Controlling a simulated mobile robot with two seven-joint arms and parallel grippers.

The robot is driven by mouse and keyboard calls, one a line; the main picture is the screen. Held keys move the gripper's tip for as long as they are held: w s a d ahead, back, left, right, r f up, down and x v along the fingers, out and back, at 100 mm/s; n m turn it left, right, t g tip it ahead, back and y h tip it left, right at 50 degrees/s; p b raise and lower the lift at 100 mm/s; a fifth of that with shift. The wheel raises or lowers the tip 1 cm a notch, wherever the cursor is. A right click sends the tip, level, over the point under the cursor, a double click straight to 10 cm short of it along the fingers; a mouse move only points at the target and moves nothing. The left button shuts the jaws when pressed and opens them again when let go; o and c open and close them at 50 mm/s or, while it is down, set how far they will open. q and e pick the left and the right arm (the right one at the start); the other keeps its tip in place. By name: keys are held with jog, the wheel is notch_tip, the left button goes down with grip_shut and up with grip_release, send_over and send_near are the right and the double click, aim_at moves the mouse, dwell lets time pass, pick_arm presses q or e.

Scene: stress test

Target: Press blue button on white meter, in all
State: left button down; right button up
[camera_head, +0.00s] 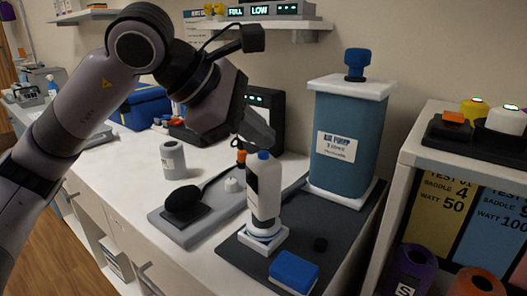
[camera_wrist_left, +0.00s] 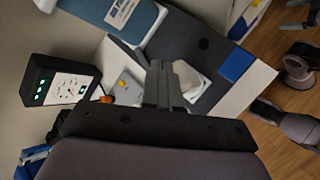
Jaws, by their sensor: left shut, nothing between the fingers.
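A white upright device with a blue top (camera_head: 264,156) stands on a white base on the dark mat; I take it for the white meter (camera_head: 264,195). In the left wrist view a white shape, likely the same device (camera_wrist_left: 188,78), is partly hidden behind my fingers. My left gripper (camera_head: 264,138) is shut and empty, and appears just above and behind the blue top in the head view. Its fingers also show in the left wrist view (camera_wrist_left: 162,88). I cannot tell whether they touch the device.
A large blue container (camera_head: 345,135) stands right of the device. A blue block (camera_head: 293,271) lies in front. A black-framed display (camera_head: 265,103) stands behind, a grey tray (camera_head: 182,224) with a black-headed tool lies left, and a grey canister (camera_head: 173,160) stands farther left. A shelf unit (camera_head: 411,150) bounds the right.

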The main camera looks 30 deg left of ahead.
pick_arm(q)
jog(key=shift+f+b, duration=0.4)
jog(key=shift+f, duration=0.1)
jog(key=shift+r, duration=0.1)
dwell(0.4)
jog(key=shift+r+p, duration=0.75)
jog(key=shift+r, duration=0.1)
notch_tip(320, 180, up, 5)
jog(key=p, duration=0.4)
dwell(0.6)
